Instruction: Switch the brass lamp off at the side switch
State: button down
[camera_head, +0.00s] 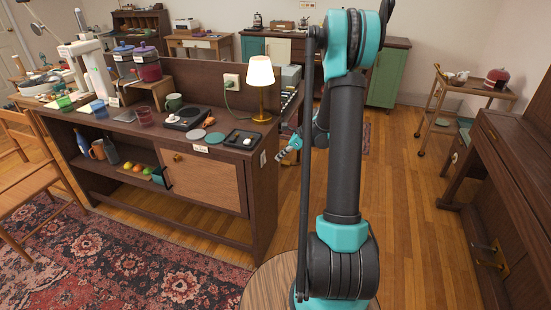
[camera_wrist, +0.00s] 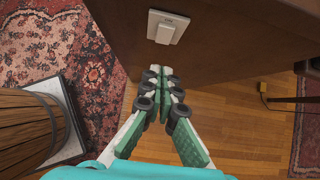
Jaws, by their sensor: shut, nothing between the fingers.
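The brass lamp (camera_head: 262,103) stands on the right end of the dark wooden counter, its cream shade glowing. A white switch plate (camera_head: 263,158) is on the counter's right end face, below the lamp. It also shows in the wrist view (camera_wrist: 167,27) at the top centre, with a raised rocker; its setting is not clear. My gripper (camera_head: 283,156) is just right of that end face in the head view. In the wrist view my gripper (camera_wrist: 160,72) has its fingertips together and empty, below the plate in the picture and apart from it.
A round slatted wooden thing (camera_wrist: 25,130) stands at the wrist view's left. Wooden floor (camera_head: 415,200) is clear at right.

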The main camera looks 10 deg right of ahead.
jog(key=v, duration=0.9)
jog(key=shift+w+a+r, duration=0.1)
